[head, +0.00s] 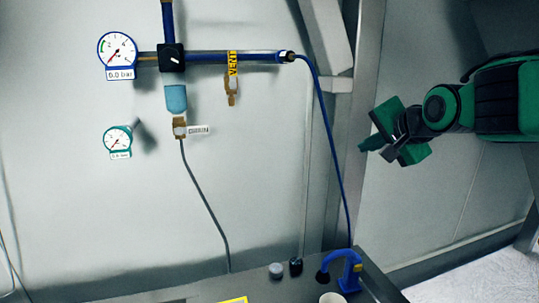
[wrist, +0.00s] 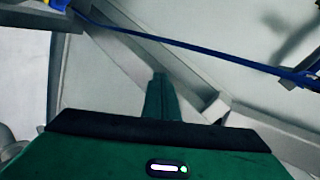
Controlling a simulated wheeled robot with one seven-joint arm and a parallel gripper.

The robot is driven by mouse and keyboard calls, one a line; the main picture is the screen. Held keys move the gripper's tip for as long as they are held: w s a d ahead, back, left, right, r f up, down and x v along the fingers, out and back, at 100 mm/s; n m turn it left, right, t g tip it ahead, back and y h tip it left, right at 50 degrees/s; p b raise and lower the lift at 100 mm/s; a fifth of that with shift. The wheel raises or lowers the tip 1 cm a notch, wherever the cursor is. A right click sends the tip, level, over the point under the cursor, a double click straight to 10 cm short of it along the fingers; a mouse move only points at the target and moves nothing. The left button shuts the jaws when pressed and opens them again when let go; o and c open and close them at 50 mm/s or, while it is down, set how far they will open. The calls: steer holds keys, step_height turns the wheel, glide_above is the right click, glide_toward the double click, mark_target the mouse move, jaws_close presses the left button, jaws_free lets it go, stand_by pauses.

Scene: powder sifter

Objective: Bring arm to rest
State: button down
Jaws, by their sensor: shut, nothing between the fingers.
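My gripper (head: 366,146) is at the right in the head view, on the end of my green and black arm. It points left toward the grey wall panel and its fingers are together with nothing held. In the wrist view the green fingers (wrist: 160,97) show shut in the middle, with a pale wall and grey frame bars beyond them. The gripper is clear of the piping and touches nothing that I can see.
A blue hose (head: 327,130) hangs left of my gripper, by a grey upright post (head: 360,80). Gauges (head: 118,50), a yellow-tagged vent valve (head: 231,85) and pipes are on the wall. A dark bench (head: 200,291) with a blue clamp-like part (head: 348,265) stands below.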

steer(key=s+d+f+n+g+h, duration=0.25)
steer(key=s+d+f+g, duration=0.25)
steer(key=s+d+f, duration=0.8)
steer(key=s+d+f+n+g, duration=0.1)
steer(key=s+f, duration=0.4)
steer(key=s, duration=0.5)
steer(key=s+d+f+n+g, duration=0.1)
steer(key=s+d+f+g, duration=0.2)
steer(key=s, duration=0.8)
steer(key=f+g+y, duration=0.1)
steer(key=g, duration=0.1)
steer(key=shift+f+g, duration=0.35)
steer(key=shift+g, duration=0.05)
steer(key=shift+w, duration=0.1)
steer(key=shift+w+f, duration=0.25)
steer(key=shift+w, duration=0.35)
